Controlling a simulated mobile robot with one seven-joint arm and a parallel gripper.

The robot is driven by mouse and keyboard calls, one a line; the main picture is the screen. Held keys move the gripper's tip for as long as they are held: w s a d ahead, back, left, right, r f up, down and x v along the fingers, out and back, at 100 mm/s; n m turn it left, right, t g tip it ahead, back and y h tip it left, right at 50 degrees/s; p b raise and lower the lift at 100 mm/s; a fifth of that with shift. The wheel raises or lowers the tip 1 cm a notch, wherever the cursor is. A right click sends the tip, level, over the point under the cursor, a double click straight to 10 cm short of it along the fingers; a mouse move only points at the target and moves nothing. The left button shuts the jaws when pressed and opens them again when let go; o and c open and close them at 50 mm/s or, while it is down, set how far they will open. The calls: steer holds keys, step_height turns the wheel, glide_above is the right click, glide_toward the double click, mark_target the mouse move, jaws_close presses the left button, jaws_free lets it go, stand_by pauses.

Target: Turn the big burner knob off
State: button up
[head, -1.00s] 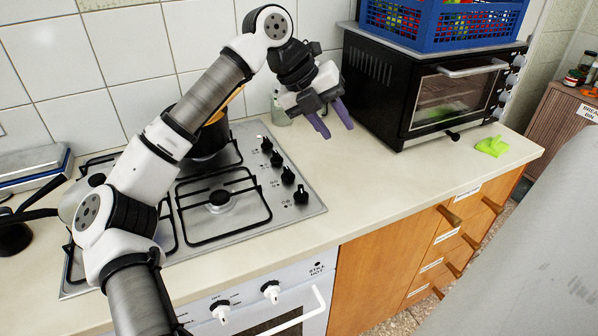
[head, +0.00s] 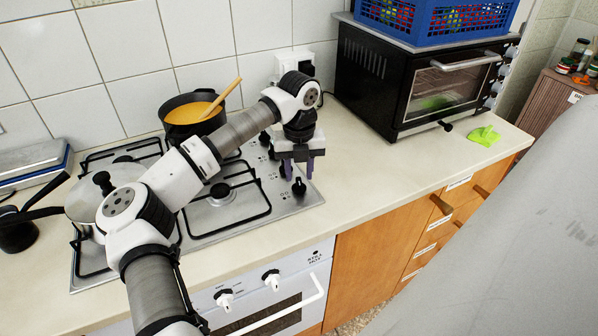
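The stove's black burner knobs stand in a row along the right side of the steel hob (head: 315,197). The front knob (head: 299,187) shows just below my fingertips. Another knob (head: 284,172) is partly hidden by the left finger, and a rear knob (head: 264,138) shows left of my wrist. I cannot tell which knob belongs to the big burner, nor read any knob's setting.
A black pot (head: 189,119) with orange soup and a wooden spoon stands on the rear of the hob. A lidded pan (head: 85,206) is at the left, partly behind my arm. A black toaster oven (head: 375,85) stands right of the hob. The counter between (head: 370,160) is clear.

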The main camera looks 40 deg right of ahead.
steer(key=shift+f, duration=1.15)
